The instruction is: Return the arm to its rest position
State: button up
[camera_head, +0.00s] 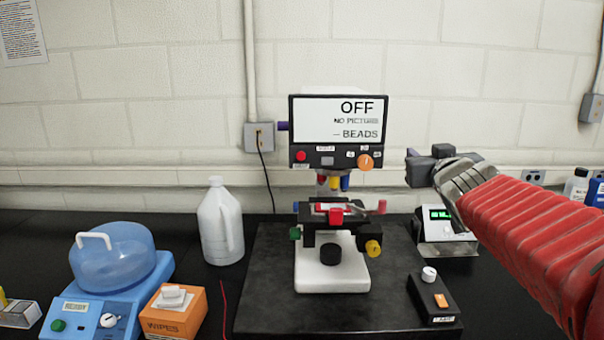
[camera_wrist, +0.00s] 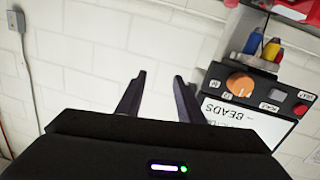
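My gripper (camera_head: 424,165) is at the end of my red-sleeved arm, which reaches in from the right in the head view. It is raised in front of the wall, to the right of the microscope's screen. In the wrist view the two dark fingers of my gripper (camera_wrist: 157,98) stand apart with only bare wall between them, so it is open and empty. The microscope (camera_head: 331,265) stands on a dark mat, and its screen reads OFF, NO PICTURE and BEADS. The screen housing (camera_wrist: 255,100) also shows upside down at the right of the wrist view, apart from the fingers.
A lamp control box (camera_head: 433,298) and a small device with a green display (camera_head: 440,232) stand right of the microscope. A white jug (camera_head: 220,225), a blue domed centrifuge (camera_head: 112,270) and an orange wipes box (camera_head: 175,312) stand left. Bottles (camera_head: 577,184) are at far right.

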jog(key=s+a+f+g, duration=0.3)
jog(key=s+f, duration=0.6)
jog(key=s, duration=0.2)
jog(key=s+a+f+g+y, duration=0.1)
jog(key=s+a+f+g, duration=0.3)
jog(key=s+f, duration=0.5)
jog(key=s+a+f+g+y, duration=0.1)
jog(key=s+a+f+g, duration=0.2)
jog(key=s+f, duration=0.6)
jog(key=s+g, duration=0.1)
jog(key=s, duration=0.3)
jog(key=shift+s+a+f, duration=0.35)
jog(key=shift+f, duration=0.05)
jog(key=shift+c, duration=0.7)
